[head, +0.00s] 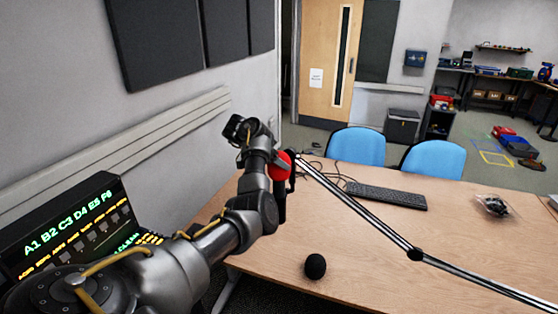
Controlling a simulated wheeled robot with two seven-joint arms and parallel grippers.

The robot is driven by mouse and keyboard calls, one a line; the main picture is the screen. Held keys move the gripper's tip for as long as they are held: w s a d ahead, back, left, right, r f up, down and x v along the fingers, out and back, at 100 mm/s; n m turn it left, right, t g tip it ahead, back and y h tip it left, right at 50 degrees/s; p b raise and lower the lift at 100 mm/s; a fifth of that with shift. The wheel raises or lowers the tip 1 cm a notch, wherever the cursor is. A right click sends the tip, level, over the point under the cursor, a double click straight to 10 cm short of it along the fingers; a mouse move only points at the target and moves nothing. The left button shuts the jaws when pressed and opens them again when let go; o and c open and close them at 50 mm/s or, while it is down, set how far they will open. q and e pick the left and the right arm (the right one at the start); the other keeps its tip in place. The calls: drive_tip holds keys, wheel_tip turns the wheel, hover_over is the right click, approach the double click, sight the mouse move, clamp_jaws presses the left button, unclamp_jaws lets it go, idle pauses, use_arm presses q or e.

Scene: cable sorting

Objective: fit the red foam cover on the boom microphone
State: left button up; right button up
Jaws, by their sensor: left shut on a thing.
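The red foam cover (281,165) shows beside my left wrist, at the head end of the boom. My left gripper (286,178) is shut on it; the dark fingers are small and partly hidden by my own arm. The boom microphone's silver boom (360,206) runs from the right edge up to a dark end close beside the red cover. The microphone head cannot be made out there, so I cannot tell whether the cover is around it or only next to it. My right gripper is out of view.
A black foam ball (315,266) lies on the wooden table (400,260). A keyboard (387,195), loose cables (328,172) and a clear bag with a dark item (492,206) lie farther back. Two blue chairs (357,146) stand behind. A lit panel (75,232) is at left.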

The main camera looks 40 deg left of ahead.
use_arm(q)
drive_tip(key=shift+s+f+b, duration=0.1)
drive_tip(key=shift+f+b, duration=0.2)
idle(0.5)
drive_tip(key=shift+f, duration=0.2)
idle(0.4)
drive_tip(key=shift+f+b, duration=0.35)
drive_tip(key=shift+b, duration=0.1)
drive_tip(key=shift+f+b, duration=2.7)
drive_tip(key=shift+f, duration=0.45)
idle(0.5)
drive_tip(key=o, duration=1.3)
drive_tip(key=shift+c, duration=0.2)
drive_tip(key=shift+r+p, duration=2.35)
drive_tip(key=shift+r, duration=1.2)
